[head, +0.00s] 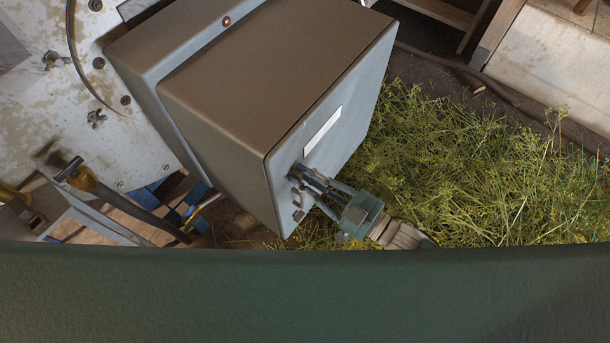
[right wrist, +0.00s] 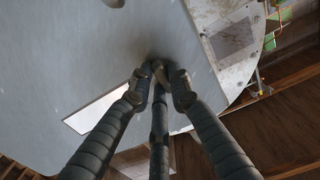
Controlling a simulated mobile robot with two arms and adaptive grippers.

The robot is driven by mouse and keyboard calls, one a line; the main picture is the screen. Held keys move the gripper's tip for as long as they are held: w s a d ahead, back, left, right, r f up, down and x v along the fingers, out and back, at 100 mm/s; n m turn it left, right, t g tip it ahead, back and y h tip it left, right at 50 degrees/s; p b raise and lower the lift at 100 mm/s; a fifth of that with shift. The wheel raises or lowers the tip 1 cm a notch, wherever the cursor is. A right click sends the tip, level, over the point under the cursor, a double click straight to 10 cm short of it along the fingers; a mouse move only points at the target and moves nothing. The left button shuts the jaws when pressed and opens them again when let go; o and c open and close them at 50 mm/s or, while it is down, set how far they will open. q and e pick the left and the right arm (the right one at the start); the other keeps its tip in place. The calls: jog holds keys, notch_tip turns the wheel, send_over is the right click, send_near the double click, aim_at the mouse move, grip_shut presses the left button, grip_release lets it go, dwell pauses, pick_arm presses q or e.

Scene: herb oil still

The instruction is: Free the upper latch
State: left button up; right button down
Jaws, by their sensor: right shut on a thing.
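A grey-brown metal box (head: 245,100) fills the upper middle of the head view, with a paler front face turned to the right. My right gripper (head: 305,180) is at the near part of that face, its fingers shut on a small latch there. In the right wrist view the fingertips (right wrist: 161,88) close around a dark fitting on the grey panel (right wrist: 100,60). The fingers hide most of the latch, so its exact position cannot be told. Another small metal fitting (head: 298,215) sits lower on the same face. My left gripper is not in view.
A white label (head: 322,131) is on the box face, beyond my gripper. Cut green herbs (head: 450,170) lie on the ground to the right. A worn white metal plate (head: 40,110) and a dark-and-brass bar (head: 125,205) are on the left. A dark green edge crosses the bottom.

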dwell(0.3)
jog(key=c, duration=1.6)
grip_release()
jog(key=v, duration=1.2)
